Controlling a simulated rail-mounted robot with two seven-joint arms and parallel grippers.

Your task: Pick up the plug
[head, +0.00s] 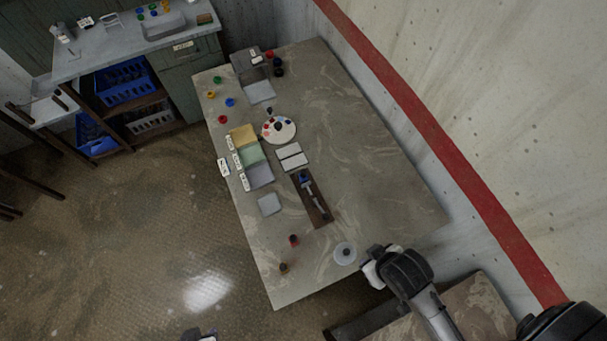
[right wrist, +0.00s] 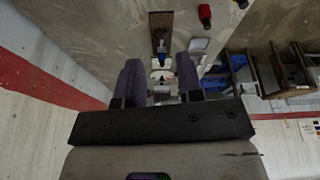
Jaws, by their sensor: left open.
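I cannot tell for sure which small piece is the plug. A small red piece with a dark end (head: 293,240) stands near the table's front left edge; it also shows at the top of the right wrist view (right wrist: 205,12). A brown piece (head: 283,268) stands nearer the corner. A pale disc with a dark knob (head: 345,252) lies near the front edge. My right gripper (head: 370,274) is beside the disc, its fingers mostly hidden in the head view; in the right wrist view its fingers (right wrist: 158,80) are apart and empty. My left gripper (head: 195,334) is open, cut off at the bottom edge.
A dark board with a blue-ended tool (head: 320,212) lies mid-table (head: 370,170). Beyond it are white tiles (head: 292,158), a round palette (head: 290,133), coloured trays (head: 240,134) and several small coloured pieces. The table's right side is clear, beside a red-striped wall (head: 430,130).

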